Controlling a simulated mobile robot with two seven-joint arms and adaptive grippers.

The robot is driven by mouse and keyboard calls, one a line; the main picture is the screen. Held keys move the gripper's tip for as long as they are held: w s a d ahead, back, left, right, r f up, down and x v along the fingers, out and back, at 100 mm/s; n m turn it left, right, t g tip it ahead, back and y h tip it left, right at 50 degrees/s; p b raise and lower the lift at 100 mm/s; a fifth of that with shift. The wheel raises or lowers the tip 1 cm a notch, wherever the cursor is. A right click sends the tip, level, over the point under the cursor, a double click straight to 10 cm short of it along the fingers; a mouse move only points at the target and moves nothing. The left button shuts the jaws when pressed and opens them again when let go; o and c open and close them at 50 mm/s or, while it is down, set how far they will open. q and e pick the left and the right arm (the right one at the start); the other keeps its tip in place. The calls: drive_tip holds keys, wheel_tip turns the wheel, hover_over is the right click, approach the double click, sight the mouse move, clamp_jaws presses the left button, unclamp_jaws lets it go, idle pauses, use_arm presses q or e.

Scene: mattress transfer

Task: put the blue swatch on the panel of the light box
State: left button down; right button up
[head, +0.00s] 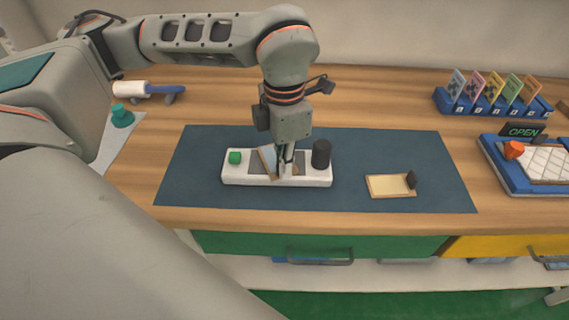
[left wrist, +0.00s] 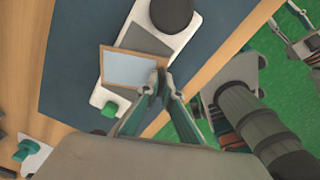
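The white light box (head: 228,180) stands on the blue mat, with a grey panel (head: 299,156), a green button and a black knob. The blue swatch (head: 267,160), a pale blue square in a wooden frame, is tilted above the panel. In the left wrist view the swatch (left wrist: 130,70) overlaps the panel (left wrist: 144,40) on the light box (left wrist: 192,30). My left gripper (head: 286,166) points down, its fingertips (left wrist: 163,86) closed at the swatch's edge. My right gripper (left wrist: 286,18) seems to show at the upper right of the wrist view, its fingers apart and empty.
A cream framed swatch (head: 390,185) with a dark tab lies right on the mat (head: 420,150). A blue rack (head: 485,105) of coloured cards and a blue tray (head: 520,188) stand further right. A roller (head: 130,88) and a teal-handled stamp (head: 122,116) are at left.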

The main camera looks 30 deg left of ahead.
use_arm(q)
drive_tip(key=shift+f, duration=0.2)
drive_tip(key=shift+f, duration=0.1)
drive_tip(key=c, duration=2.2)
unclamp_jaws()
drive_tip(key=shift+c, duration=0.2)
wheel_tip(320, 180, up, 12)
drive_tip(key=p, duration=0.1)
drive_tip(key=shift+r, duration=0.25)
drive_tip(key=shift+s, duration=0.1)
